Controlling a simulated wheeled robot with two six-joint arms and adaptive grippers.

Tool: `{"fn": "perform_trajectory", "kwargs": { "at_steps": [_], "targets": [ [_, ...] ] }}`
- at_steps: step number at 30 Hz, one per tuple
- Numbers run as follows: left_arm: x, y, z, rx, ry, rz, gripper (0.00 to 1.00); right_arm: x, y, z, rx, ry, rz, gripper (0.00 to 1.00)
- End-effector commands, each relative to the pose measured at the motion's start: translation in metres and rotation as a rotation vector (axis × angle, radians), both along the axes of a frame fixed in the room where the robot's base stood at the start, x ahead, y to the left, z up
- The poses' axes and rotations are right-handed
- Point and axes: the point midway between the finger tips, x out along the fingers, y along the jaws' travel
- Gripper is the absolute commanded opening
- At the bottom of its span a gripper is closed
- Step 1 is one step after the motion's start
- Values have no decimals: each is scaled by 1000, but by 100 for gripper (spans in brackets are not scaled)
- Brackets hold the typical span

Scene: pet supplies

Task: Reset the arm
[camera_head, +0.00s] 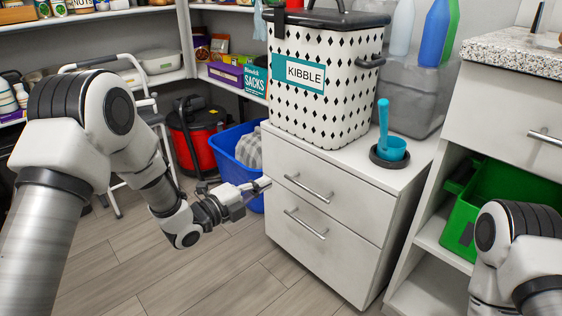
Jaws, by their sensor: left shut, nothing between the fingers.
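My left arm comes in from the left, and its gripper (259,186) is shut and empty. The gripper is at the left edge of the white drawer cabinet (370,235), level with its upper drawer. I cannot tell whether the fingertips touch the cabinet. Part of my right arm shows at the lower right, and its gripper is out of view.
A kibble bin (345,95) and a blue scoop in a dark dish (390,157) stand on the cabinet. A blue basket (228,140), a red vacuum (190,138) and a step stool (118,190) stand behind my left arm. A green crate (500,195) sits at right.

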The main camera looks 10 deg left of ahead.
Motion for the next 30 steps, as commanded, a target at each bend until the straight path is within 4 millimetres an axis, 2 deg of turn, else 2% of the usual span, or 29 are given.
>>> {"fn": "perform_trajectory", "kwargs": {
  "at_steps": [2, 4, 5, 8, 9, 11, 12, 15, 18, 21, 24, 27, 28, 30],
  "targets": [
    [-6, -1, -17, 2, 43, -3, 0, 0, 0, 9, 0, 1, 0, 59],
    [-21, -5, -50, 6, 123, -10, 0, 0, 0, 18, 0, 0, 0, 59],
    [-31, -7, -68, 6, 174, -5, 0, 0, 0, 22, 0, 0, 0, 59],
    [-79, -1, -138, -6, 432, 78, 0, 0, 0, 35, 0, 0, 0, 59],
    [-103, 4, -166, -33, 569, 133, 0, 0, 0, 40, 0, 0, 1, 59],
    [-143, 14, -204, -85, 781, 240, 0, 0, 0, 45, 0, 0, 1, 59],
    [-171, 22, -225, -128, 924, 327, 0, 0, 0, 48, 0, 0, 1, 59],
    [-242, 42, -262, -244, 1234, 579, 0, 0, 0, 53, 0, 0, 1, 59],
    [-306, 60, -279, -370, 1468, 872, 0, 0, 0, 56, 0, 1, 1, 59],
    [-357, 77, -282, -527, 1615, 1202, 0, 0, 0, 55, 0, 1, 1, 59],
    [-389, 89, -279, -698, 1666, 1501, 0, 0, 0, 54, 0, 1, 1, 59],
    [-398, 92, -280, -887, 1659, 1705, 0, 0, 0, 54, 0, 1, 1, 59],
    [-397, 91, -254, -880, 1659, 1695, 0, -1, 0, 79, 0, 2, 1, 59],
    [-397, 91, -230, -877, 1659, 1690, 0, 0, 0, 104, 0, 1, 1, 59]
  ]
}}
